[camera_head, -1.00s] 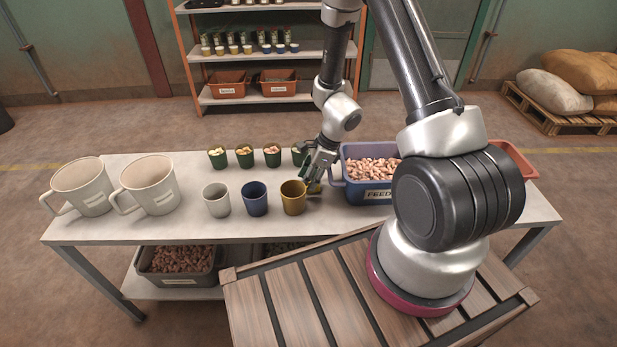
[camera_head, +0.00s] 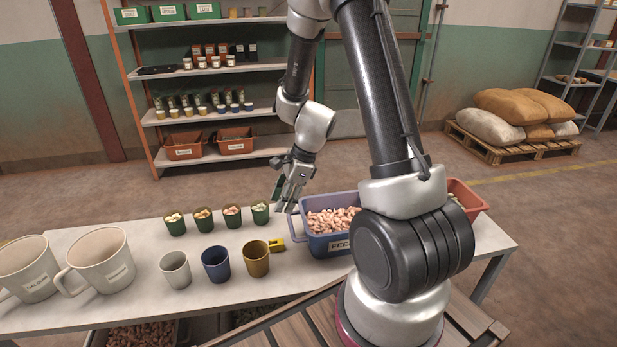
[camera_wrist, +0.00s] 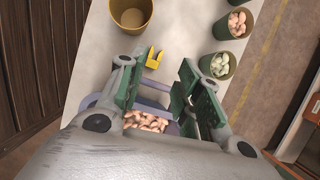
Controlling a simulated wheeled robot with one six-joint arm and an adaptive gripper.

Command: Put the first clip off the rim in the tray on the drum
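A small yellow clip-like piece (camera_head: 277,244) lies on the table between the ochre cup and the blue hopper. In the wrist view this yellow piece (camera_wrist: 154,58) shows two prongs and lies beyond my fingertips. My gripper (camera_head: 285,203) is above the table near the blue hopper's (camera_head: 327,243) left handle. In the wrist view my gripper (camera_wrist: 158,88) is open, with a clear gap between its green finger pads and nothing held. Nuts in the hopper (camera_wrist: 147,121) show below the gap. I cannot make out a drum or a clip on a rim.
An ochre cup (camera_head: 256,260), blue cup (camera_head: 216,265) and pale cup (camera_head: 175,270) stand in front of several green nut cups (camera_head: 232,217). Two large mugs (camera_head: 101,261) stand left. A red bin (camera_head: 466,198) is right, partly behind my arm. A shelf (camera_head: 205,116) stands behind.

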